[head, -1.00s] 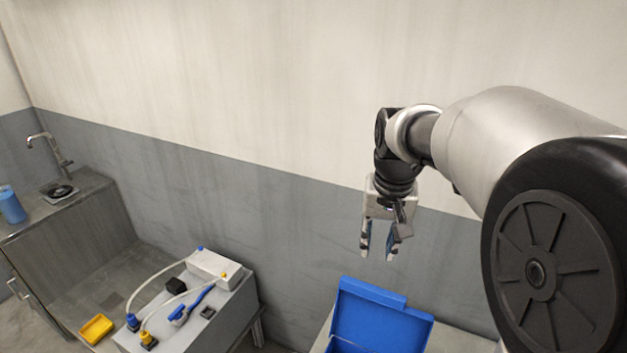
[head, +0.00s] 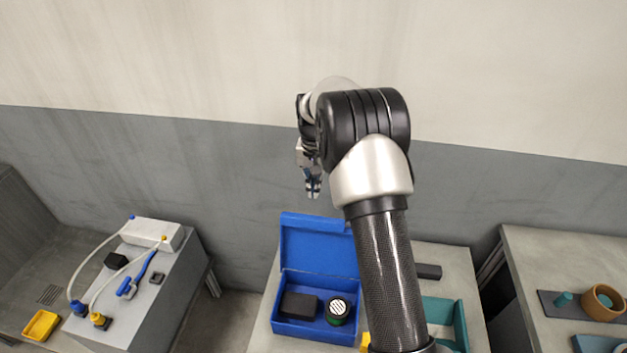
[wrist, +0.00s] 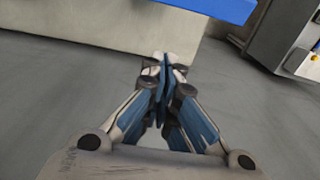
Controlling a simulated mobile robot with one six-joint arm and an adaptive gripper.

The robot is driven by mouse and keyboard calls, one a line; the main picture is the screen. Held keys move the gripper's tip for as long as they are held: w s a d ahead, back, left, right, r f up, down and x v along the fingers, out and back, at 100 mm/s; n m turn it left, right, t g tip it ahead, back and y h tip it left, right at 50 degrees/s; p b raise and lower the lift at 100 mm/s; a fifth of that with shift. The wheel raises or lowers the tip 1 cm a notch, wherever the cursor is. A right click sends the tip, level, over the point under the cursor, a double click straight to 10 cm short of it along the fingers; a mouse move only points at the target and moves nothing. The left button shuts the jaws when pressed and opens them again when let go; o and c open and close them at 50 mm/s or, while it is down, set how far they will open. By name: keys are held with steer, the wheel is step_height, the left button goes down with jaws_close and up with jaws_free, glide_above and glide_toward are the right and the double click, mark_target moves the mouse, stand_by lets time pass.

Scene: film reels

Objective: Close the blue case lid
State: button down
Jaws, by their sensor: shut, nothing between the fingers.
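The blue case (head: 275,326) stands on a grey table with its lid (head: 318,243) raised upright at the back. Inside it lie a black block (head: 299,305) and a dark round can with a green band and a light, patterned top (head: 338,311). My gripper (head: 313,192) is shut and empty, in the air above and behind the raised lid, apart from it. In the wrist view its fingertips (wrist: 163,62) are together, and a blue edge, likely the lid (wrist: 215,8), shows at the top. My arm hides the right part of the case and lid.
Right of my arm are a teal tray (head: 460,325) and a dark bar (head: 428,271). A side table at right holds an orange ring (head: 603,302). A grey bench with hoses (head: 150,290) stands left, across a floor gap. The wall is behind.

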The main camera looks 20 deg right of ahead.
steer(key=s+a+f, duration=0.1)
steer(key=s+a+f+b, duration=0.1)
steer(key=s+f, duration=0.1)
stand_by(0.4)
steer(key=shift+s+a+b, duration=0.1)
steer(key=shift+b, duration=0.25)
